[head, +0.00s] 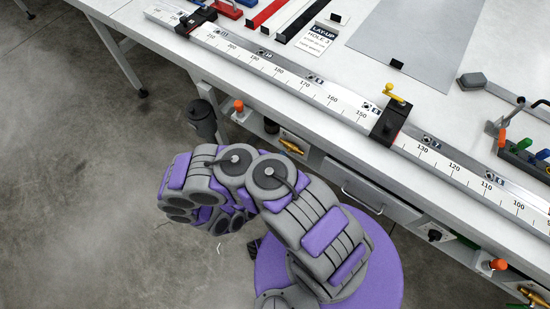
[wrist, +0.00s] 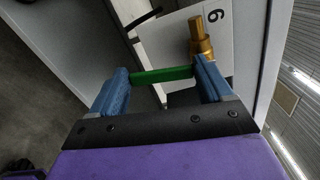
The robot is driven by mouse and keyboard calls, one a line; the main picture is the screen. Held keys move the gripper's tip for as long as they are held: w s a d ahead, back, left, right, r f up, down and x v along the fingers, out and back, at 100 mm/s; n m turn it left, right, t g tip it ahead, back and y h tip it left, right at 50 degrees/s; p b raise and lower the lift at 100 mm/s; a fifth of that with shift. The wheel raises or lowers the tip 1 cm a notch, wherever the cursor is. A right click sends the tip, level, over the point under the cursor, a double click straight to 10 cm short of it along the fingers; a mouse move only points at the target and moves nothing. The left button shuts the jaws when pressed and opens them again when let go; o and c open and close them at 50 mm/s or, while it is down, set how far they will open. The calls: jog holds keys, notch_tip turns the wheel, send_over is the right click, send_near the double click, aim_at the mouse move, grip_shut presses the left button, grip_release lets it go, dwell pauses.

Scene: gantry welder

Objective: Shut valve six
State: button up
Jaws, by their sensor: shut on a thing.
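In the wrist view, a white plate (wrist: 236,45) carries a black number 6, seen turned on its side. A brass fitting (wrist: 200,38) stands out from the plate beside the number. A green handle (wrist: 150,76) runs across between the two blue fingers of my gripper (wrist: 163,70), which is shut on it. The right finger covers the lower end of the brass fitting, so I cannot see how the handle joins it. In the head view, my grey and purple arm reaches toward the bench's front; the fingers are hidden there.
The long bench (head: 230,75) has a numbered scale rail (head: 300,90) along its front edge. Under it are a drawer (head: 362,197), another brass fitting (head: 292,147) and an orange knob (head: 238,105). The concrete floor (head: 80,180) to the left is clear.

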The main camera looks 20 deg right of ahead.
jog(key=shift+s+f+n, duration=0.15)
jog(key=shift+n, duration=0.65)
jog(key=shift+d, duration=0.1)
jog(key=o, duration=1.4)
jog(key=shift+s, duration=0.1)
jog(key=p+v, duration=0.4)
jog(key=v, duration=1.3)
jog(key=shift+a, duration=0.25)
